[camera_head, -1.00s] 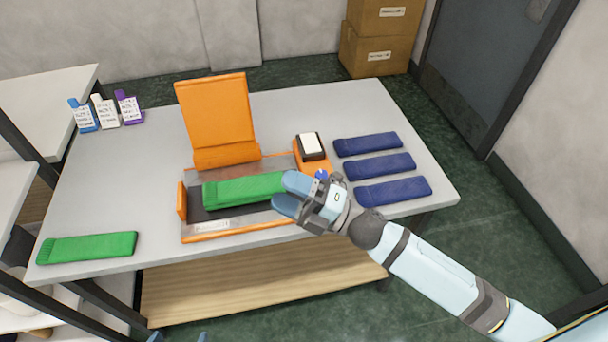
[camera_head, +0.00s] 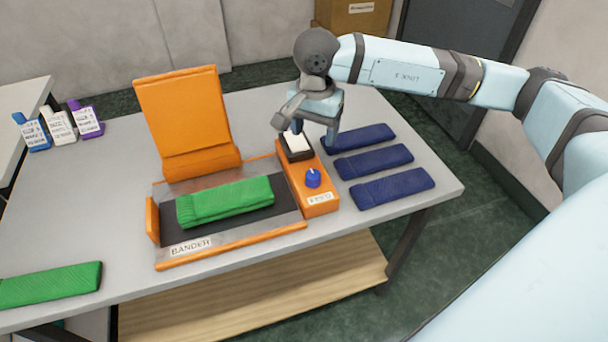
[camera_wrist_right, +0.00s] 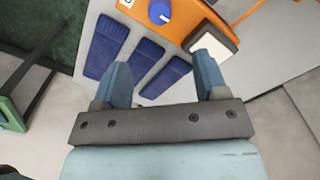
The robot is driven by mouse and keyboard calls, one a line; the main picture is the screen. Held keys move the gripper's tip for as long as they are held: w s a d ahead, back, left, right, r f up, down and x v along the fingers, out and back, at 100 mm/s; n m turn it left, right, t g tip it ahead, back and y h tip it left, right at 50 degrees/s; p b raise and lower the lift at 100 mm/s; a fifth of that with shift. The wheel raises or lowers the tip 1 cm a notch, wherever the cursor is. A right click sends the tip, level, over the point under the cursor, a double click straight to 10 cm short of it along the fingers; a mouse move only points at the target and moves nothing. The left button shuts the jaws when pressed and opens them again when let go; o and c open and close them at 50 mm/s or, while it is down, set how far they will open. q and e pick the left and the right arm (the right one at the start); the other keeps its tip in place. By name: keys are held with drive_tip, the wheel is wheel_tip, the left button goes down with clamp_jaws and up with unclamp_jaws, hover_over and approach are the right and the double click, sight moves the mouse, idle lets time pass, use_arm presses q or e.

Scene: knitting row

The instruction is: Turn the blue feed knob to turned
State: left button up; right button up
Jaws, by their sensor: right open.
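The blue feed knob (camera_head: 313,178) stands on the orange feed box at the right side of the bander. It carries a thin pale mark on its face. It also shows at the top of the right wrist view (camera_wrist_right: 160,12). My right gripper (camera_head: 314,138) is open above the far end of the feed box, by the white switch and the farthest navy piece. In the right wrist view its two fingers (camera_wrist_right: 165,80) are spread and hold nothing, apart from the knob. My left gripper is not in view.
The white rocker switch (camera_head: 297,143) is on the feed box. A green knitted piece (camera_head: 225,202) lies on the bander bed, under the raised orange lid (camera_head: 188,115). Several navy pieces (camera_head: 375,161) lie to the right. Another green piece (camera_head: 50,285) lies front left. Labelled bottles (camera_head: 60,125) stand back left.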

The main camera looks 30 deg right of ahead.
sight(313, 174)
wheel_tip(313, 174, down, 14)
drive_tip(key=shift+r+p, duration=0.2)
drive_tip(key=shift+p, duration=0.1)
drive_tip(key=c, duration=0.9)
